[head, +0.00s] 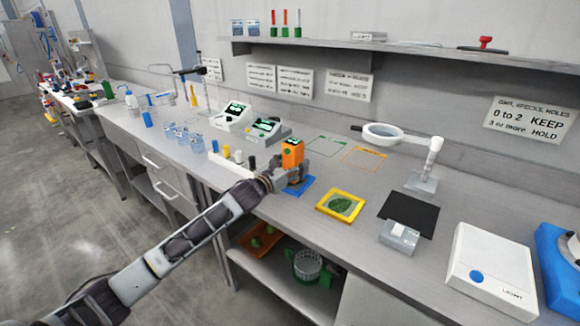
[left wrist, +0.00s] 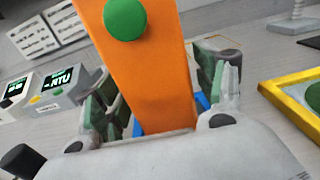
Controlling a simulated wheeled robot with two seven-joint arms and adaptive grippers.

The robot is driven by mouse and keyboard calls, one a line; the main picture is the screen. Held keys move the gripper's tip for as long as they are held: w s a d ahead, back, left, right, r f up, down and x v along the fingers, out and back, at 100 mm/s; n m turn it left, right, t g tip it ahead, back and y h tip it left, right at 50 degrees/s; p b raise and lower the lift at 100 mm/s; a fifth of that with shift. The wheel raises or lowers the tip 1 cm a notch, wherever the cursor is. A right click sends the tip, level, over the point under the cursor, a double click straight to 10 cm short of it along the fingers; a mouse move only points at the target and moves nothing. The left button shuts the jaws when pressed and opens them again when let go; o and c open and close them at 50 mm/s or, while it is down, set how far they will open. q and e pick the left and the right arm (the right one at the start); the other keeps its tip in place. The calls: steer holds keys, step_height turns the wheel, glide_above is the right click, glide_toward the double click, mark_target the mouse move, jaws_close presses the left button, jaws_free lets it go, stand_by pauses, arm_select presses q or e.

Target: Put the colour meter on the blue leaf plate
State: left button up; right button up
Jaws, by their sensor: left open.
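The colour meter (head: 292,152) is an orange upright block with a dark top, and its green round button shows in the left wrist view (left wrist: 126,19). The blue leaf plate (head: 299,187) lies flat on the bench at the meter's foot, partly covered by my gripper. Bits of its blue also show beside the meter in the left wrist view (left wrist: 201,102). My left gripper (head: 287,174) is open, with its two green-padded fingers on either side of the meter's lower part. The meter's base is hidden, so I cannot tell its exact contact with the plate. My right gripper is out of view.
A yellow plate with a green leaf (head: 320,206) lies right of the blue one. Beyond are a black mat (head: 409,214), a grey block (head: 399,238) and a magnifier stand (head: 422,181).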

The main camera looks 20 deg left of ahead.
mark_target(288, 167)
arm_select(q)
steer(key=shift+r, duration=0.15)
steer(key=shift+v, duration=5.85)
steer(key=shift+s, duration=0.15)
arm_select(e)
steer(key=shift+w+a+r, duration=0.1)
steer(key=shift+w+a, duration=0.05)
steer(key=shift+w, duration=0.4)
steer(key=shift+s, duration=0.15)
